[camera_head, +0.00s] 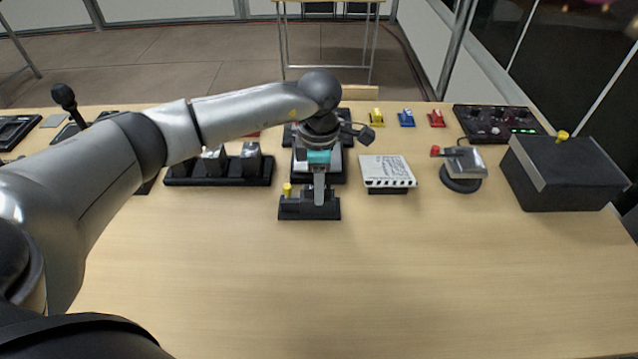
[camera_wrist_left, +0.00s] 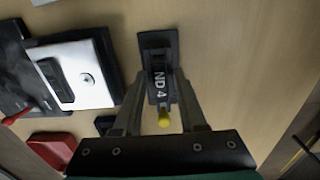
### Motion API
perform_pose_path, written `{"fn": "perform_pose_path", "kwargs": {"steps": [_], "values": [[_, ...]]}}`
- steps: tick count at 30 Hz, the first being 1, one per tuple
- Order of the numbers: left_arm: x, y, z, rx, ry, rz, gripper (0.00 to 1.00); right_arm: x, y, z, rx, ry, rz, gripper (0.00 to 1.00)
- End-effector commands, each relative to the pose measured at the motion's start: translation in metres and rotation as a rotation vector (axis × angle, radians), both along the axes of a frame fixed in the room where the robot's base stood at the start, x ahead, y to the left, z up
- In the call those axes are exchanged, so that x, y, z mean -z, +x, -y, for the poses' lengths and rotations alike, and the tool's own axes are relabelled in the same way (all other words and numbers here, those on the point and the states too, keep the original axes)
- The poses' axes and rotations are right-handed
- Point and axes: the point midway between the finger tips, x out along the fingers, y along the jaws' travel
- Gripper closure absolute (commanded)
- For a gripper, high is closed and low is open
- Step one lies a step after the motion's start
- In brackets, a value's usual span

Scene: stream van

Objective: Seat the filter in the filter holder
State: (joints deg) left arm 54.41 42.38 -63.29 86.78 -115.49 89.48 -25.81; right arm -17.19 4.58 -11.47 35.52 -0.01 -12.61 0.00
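A black plate marked "ND 4", which I take to be the filter, shows in the left wrist view (camera_wrist_left: 160,84). The low black holder (camera_head: 296,211) with a yellow knob (camera_head: 287,189) stands on the table; the holder also shows in the left wrist view (camera_wrist_left: 155,42). My left gripper (camera_head: 319,196) points down over the holder. In the head view the near finger hides most of the plate. How deep the plate sits in the holder I cannot tell. My right gripper is out of view.
A white-topped device (camera_head: 387,172) stands right of the holder, then a round-based device with a red knob (camera_head: 463,173) and a black box (camera_head: 565,172). A black rack (camera_head: 222,178) stands to the left. The table's front is clear.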

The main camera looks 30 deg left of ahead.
Motion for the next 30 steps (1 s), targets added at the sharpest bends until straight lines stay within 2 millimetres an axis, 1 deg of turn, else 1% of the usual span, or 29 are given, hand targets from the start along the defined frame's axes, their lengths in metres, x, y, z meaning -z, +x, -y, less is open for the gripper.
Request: {"fn": "perform_pose_path", "kwargs": {"steps": [1,3,10,14,17,20,27,30], "values": [[0.0,0.0,0.0,0.0,0.0,-0.001,0.52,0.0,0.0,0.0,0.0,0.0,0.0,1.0],[0.0,0.0,0.0,0.0,0.0,-0.001,0.45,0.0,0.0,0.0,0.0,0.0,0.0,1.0],[0.0,0.0,0.0,0.0,0.0,-0.001,0.45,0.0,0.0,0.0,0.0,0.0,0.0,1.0],[-0.008,0.0,0.0,0.0,0.0,0.001,0.45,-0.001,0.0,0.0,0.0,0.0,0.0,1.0],[-0.023,0.001,0.0,0.0,0.0,0.004,0.45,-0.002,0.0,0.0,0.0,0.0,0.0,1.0],[-0.045,0.001,0.0,0.0,-0.001,0.006,0.45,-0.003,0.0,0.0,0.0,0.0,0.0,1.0],[-0.104,0.001,0.0,0.001,0.0,0.005,0.45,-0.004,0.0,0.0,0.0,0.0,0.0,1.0],[-0.123,0.001,0.0,0.0,0.0,0.004,0.45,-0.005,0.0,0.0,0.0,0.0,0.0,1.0]]}}
